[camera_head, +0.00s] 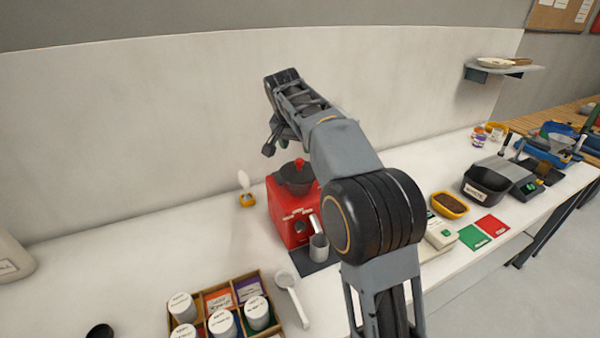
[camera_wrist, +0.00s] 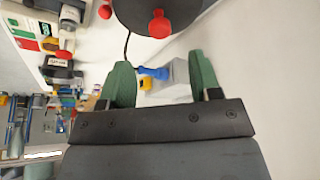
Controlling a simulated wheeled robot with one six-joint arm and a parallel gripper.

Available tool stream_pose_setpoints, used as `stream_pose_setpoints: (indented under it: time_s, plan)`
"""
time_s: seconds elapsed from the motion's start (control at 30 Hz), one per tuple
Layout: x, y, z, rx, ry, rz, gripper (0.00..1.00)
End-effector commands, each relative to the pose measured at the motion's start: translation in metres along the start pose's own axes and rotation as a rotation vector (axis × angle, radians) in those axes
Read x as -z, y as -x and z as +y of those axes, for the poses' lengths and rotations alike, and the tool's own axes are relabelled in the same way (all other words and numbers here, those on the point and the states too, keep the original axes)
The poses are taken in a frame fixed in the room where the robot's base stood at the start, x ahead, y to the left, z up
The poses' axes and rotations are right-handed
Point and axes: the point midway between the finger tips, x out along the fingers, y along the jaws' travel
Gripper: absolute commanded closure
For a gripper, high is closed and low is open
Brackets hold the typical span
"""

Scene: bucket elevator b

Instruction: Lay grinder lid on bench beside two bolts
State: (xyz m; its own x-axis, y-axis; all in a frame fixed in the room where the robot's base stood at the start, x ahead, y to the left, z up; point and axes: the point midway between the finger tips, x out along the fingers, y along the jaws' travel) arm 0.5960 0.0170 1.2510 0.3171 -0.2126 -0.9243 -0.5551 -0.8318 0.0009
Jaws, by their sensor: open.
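The red grinder (camera_head: 288,222) stands on the white bench, left of my arm in the head view. Its dark grey lid (camera_head: 296,177) with a red knob (camera_head: 299,163) sits on top of it. In the wrist view the lid (camera_wrist: 190,8) and its red knob (camera_wrist: 159,24) show at the top edge, beyond the fingertips. My gripper (camera_wrist: 160,62) is open, its green fingers apart with nothing held between them. In the head view my gripper (camera_head: 276,147) hangs above and a little left of the lid, apart from it. I cannot make out the two bolts.
A yellow holder (camera_head: 247,200) with a white item stands left of the grinder. A metal cup (camera_head: 319,246) stands in front. A wooden compartment box (camera_head: 212,292) with jars and a white scoop (camera_head: 290,292) lie nearer.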

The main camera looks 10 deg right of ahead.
Motion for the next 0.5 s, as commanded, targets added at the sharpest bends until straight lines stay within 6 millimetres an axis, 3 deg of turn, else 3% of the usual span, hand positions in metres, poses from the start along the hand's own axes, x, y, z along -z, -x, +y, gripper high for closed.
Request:
stream_pose_setpoints:
  time_s: [0.1, 0.37, 0.5]
  plan:
    - [0.0, -0.015, 0.0, -0.001, 0.0, -0.001, 0.43]
    - [0.0, -0.03, 0.0, 0.001, 0.001, 0.0, 0.43]
    - [-0.001, -0.047, 0.0, -0.002, 0.001, -0.003, 0.43]
